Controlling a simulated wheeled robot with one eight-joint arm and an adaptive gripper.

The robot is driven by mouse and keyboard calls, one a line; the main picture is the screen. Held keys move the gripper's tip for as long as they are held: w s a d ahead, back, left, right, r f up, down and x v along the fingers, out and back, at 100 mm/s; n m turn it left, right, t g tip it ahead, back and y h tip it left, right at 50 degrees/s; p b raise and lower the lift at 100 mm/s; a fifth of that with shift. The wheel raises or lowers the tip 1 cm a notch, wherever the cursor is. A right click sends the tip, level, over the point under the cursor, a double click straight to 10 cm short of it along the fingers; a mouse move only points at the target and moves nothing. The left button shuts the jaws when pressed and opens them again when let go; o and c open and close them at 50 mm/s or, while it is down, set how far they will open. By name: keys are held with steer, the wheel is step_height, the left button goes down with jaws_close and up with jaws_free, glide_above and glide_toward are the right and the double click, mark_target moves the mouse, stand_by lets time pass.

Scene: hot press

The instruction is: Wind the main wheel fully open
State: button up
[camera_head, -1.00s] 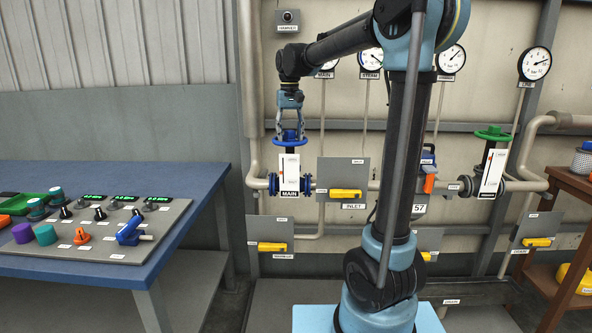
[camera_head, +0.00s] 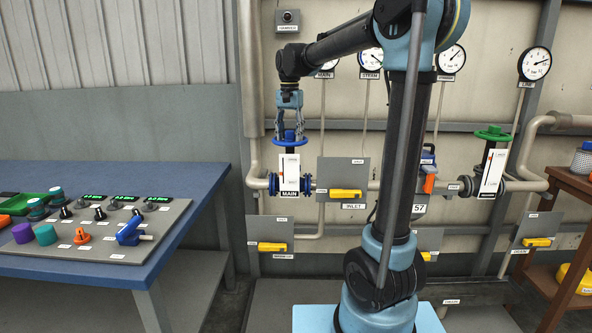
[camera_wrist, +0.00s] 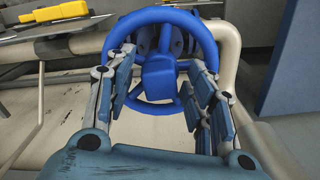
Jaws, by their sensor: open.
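The main wheel is a blue handwheel (camera_head: 289,141) on top of the valve with the white plate labelled MAIN (camera_head: 290,172). It also shows in the wrist view as a blue ring (camera_wrist: 160,17) with a square hub in its middle. My gripper (camera_head: 289,132) points down over the wheel from above. In the wrist view my gripper (camera_wrist: 160,95) has its two fingers apart, one on each side of the hub. The fingertips reach about the level of the ring; I cannot tell whether they touch it.
A yellow-handled INLET panel (camera_head: 346,194) stands just right of the main valve. A green wheel (camera_head: 494,133) tops another valve further right. A blue table with a control panel (camera_head: 100,232) is at the left. Pipes run along the wall behind.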

steer(key=m, duration=0.6)
steer(key=shift+m, duration=3.3)
steer(key=c, duration=0.9)
steer(key=n, duration=1.8)
steer(key=shift+w, duration=0.1)
steer(key=shift+n, duration=1)
